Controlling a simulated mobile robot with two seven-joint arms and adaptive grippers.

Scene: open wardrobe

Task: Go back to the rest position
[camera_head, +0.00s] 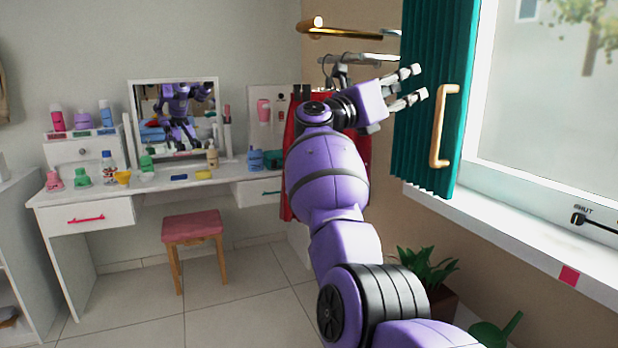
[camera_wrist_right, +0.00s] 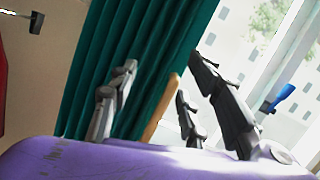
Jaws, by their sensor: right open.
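My right gripper (camera_head: 418,84) is raised at the upper middle of the head view, at the end of my purple right arm. Its fingers are spread and empty, in front of the left edge of the green curtain (camera_head: 428,100). In the right wrist view the open fingers of the right gripper (camera_wrist_right: 165,100) stand apart, with the green curtain (camera_wrist_right: 120,60) behind them. The curtain's wooden handle (camera_head: 440,125) is to the right of and below the fingers, apart from them in the head view. It shows between the fingers in the wrist view (camera_wrist_right: 160,108). My left gripper is not in view.
A window (camera_head: 550,110) with a white sill (camera_head: 500,212) is on the right. Rails (camera_head: 345,32) with hangers and a red garment (camera_head: 292,165) are behind my arm. A white dressing table (camera_head: 130,212), a pink stool (camera_head: 192,226) and a potted plant (camera_head: 428,275) stand around. Floor shows between.

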